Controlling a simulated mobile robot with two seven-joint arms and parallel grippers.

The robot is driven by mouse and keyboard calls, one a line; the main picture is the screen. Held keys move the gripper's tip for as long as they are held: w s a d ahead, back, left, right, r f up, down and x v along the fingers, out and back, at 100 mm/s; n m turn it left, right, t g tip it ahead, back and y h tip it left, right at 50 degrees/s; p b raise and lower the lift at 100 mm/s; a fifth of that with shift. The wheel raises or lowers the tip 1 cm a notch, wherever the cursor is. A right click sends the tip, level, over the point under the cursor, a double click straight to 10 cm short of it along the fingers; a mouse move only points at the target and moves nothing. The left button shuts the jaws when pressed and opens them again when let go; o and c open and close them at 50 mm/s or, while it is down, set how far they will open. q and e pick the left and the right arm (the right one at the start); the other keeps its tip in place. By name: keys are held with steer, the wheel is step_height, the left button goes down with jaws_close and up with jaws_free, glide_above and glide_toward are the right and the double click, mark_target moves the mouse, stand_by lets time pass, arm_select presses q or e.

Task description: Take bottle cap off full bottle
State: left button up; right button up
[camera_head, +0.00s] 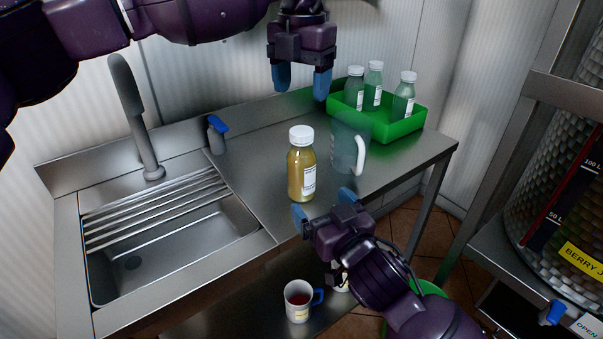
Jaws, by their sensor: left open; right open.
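A full bottle (301,170) of yellow-brown liquid stands upright on the steel counter, with a white label on its side. Its white cap (301,134) sits on its top. My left gripper (301,84) is open and empty, above and behind the bottle, its blue fingertips pointing down. My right gripper (323,206) is open and empty, low in front of the bottle near the counter's front edge. Neither gripper appears to hold the bottle or cap.
A clear jug (343,150) with a white handle stands right of the bottle. Behind it, a green tray (384,131) holds several capped bottles. A sink (175,245) with a tap (139,125) is at left. A mug (298,301) stands on the lower shelf.

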mark_target(308, 187)
steer(key=x, duration=0.8)
steer(key=shift+w+a, duration=0.2)
